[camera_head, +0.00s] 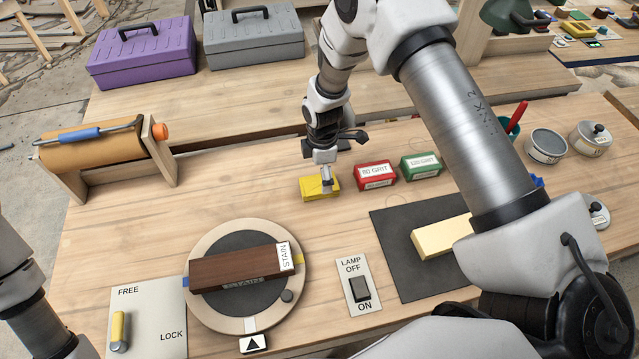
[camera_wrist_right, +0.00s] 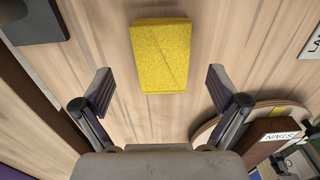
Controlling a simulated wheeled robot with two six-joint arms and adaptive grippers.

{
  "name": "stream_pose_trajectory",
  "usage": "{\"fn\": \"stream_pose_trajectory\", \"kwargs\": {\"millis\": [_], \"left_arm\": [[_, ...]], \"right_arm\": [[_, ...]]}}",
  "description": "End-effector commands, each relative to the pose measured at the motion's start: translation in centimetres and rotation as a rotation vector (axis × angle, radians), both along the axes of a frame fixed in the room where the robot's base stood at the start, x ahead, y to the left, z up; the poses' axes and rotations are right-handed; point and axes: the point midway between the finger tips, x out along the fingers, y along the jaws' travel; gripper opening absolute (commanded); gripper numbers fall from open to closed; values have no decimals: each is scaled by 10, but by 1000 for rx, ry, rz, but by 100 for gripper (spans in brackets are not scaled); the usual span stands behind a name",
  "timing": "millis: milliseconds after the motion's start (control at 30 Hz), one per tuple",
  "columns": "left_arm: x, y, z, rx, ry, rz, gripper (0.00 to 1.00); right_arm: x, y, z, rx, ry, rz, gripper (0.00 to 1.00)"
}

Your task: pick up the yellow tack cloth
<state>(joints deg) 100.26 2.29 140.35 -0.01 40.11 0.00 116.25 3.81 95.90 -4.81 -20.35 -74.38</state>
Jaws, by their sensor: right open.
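The yellow tack cloth (camera_head: 316,190) lies flat on the wooden bench in the head view, a folded rectangular pad. In the right wrist view the cloth (camera_wrist_right: 160,55) sits ahead of and between the two fingers, apart from them. My right gripper (camera_head: 327,180) is just above the cloth, pointing down and covering part of it. Its fingers (camera_wrist_right: 159,92) are spread open and empty in the right wrist view. My left arm shows only at the left edge of the head view; its gripper is not visible.
A red grit block (camera_head: 375,175) and a green grit block (camera_head: 420,166) stand right of the cloth. A round turntable (camera_head: 212,302) with a dark stain block (camera_head: 236,270) lies in front. A paper roll (camera_head: 92,152) stands left. Bare bench surrounds the cloth's left side.

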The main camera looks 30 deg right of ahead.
Motion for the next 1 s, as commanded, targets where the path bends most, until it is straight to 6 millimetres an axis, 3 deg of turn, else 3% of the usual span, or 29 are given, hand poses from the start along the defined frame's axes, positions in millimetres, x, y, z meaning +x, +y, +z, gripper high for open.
{"fn": "stream_pose_trajectory", "kwargs": {"millis": [67,200,433,600,633,1000], "left_arm": [[0,0,15,0,0,0,40],[0,0,19,0,0,0,40],[0,0,17,0,0,0,40],[0,0,17,0,0,0,40],[0,0,17,0,1,0,40],[0,0,18,0,0,0,40]], "right_arm": [[-1,0,-10,0,4,0,97],[0,0,-34,-1,1,0,97],[0,0,-39,0,0,0,97],[0,0,-39,0,0,0,37],[0,0,-39,0,0,0,33],[0,0,-37,0,0,0,33]]}}
